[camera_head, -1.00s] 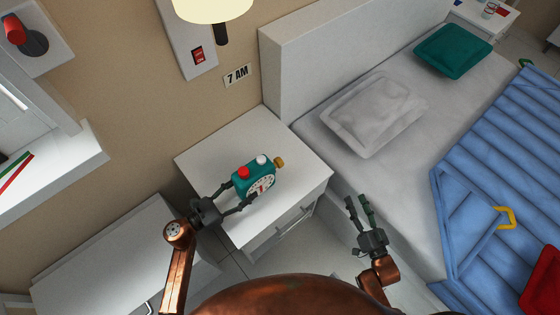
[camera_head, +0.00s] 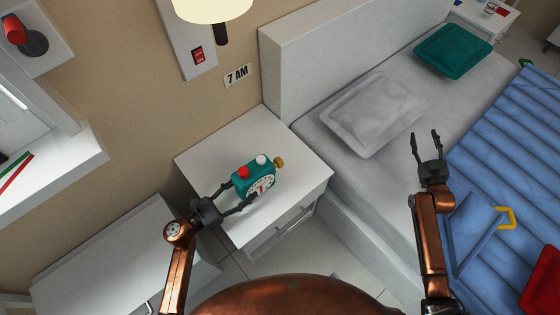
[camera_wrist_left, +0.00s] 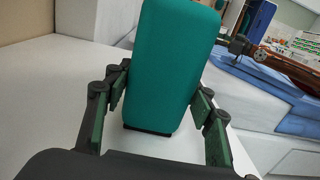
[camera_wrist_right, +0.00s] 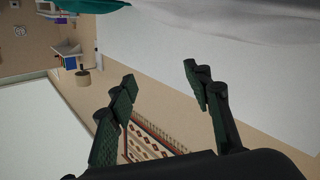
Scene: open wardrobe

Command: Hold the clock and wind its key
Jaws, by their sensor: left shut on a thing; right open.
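The teal clock (camera_head: 243,187) stands on the white nightstand, with a white dial facing the front right, a red button and a white button on top. Its yellow key (camera_head: 279,162) sticks out at the right end. My left gripper (camera_head: 236,193) is shut on the clock's body from the left; in the left wrist view the clock (camera_wrist_left: 172,65) stands between its fingers. My right gripper (camera_head: 425,140) is open and empty above the bed, well to the right of the clock and key. The right wrist view shows nothing between its fingers (camera_wrist_right: 158,88).
The nightstand (camera_head: 205,152) has free room behind the clock. The bed (camera_head: 335,140) lies to the right, with a grey pillow (camera_head: 372,112), a teal pillow (camera_head: 454,51) and a blue cover (camera_head: 520,130). A lamp (camera_head: 213,8) hangs above the nightstand.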

